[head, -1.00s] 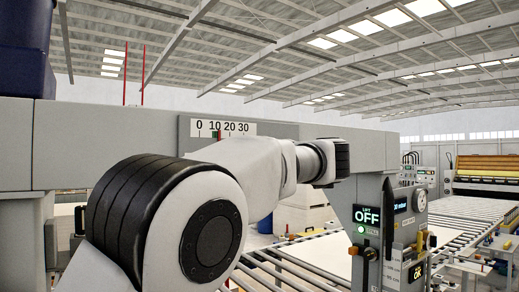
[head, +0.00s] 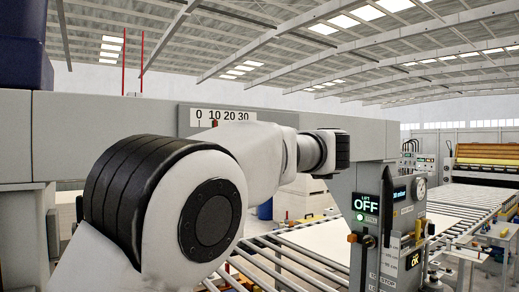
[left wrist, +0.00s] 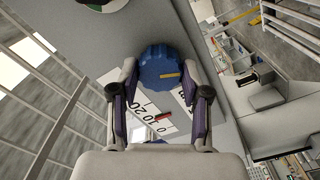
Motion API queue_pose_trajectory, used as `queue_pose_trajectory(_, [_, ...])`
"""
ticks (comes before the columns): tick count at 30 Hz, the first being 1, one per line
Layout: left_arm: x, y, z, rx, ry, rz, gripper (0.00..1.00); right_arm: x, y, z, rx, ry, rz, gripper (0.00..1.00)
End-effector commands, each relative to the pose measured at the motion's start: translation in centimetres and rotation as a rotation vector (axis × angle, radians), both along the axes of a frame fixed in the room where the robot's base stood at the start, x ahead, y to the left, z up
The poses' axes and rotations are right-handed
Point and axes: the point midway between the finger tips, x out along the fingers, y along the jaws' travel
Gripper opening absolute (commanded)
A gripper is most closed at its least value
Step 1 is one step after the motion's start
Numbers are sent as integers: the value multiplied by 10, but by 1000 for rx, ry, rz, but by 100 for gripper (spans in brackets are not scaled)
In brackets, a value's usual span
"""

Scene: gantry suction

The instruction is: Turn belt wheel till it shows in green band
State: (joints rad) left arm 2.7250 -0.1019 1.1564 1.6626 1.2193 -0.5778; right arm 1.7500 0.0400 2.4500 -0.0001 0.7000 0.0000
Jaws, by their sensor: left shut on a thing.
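The belt wheel is a blue ribbed knob (left wrist: 160,68) with a yellow mark on its face, seen in the left wrist view. My left gripper (left wrist: 161,78) is shut on it, one finger on each side. The wheel is hidden behind my left arm in the head view. A white scale plate (head: 222,116) numbered 0 to 30 is on the grey beam, with a red pointer (head: 214,123) near 10. The plate (left wrist: 140,117) and red pointer (left wrist: 163,116) also show below the wheel in the wrist view. My arm hides the plate's lower part in the head view, so the green band is not clear there.
A grey control post with a lift display (head: 366,202) reading OFF and a round gauge (head: 420,186) stands at right. A roller conveyor (head: 290,258) runs below the beam. A dark blue box (head: 24,45) is at the upper left.

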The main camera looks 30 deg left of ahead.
Motion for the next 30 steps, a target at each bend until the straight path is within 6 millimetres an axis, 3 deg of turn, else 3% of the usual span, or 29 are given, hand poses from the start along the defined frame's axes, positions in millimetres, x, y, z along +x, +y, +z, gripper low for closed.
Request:
queue_pose_trajectory(2, [0,0,0,0,-1,0,12,0,0,0,0,0,0,0])
queue_pose_trajectory(3, [0,0,0,0,-1,0,50,0,0,0,0,0,0,0])
queue_pose_trajectory(5, [0,0,0,0,-1,0,72,0,0,0,0,0,0,0])
queue_pose_trajectory(17, [-2,-6,1,1,-2,-1,72,0,0,0,0,0,0,0])
queue_pose_trajectory(30, [-40,-97,0,3,-2,0,72,0,0,0,0,0,0,0])
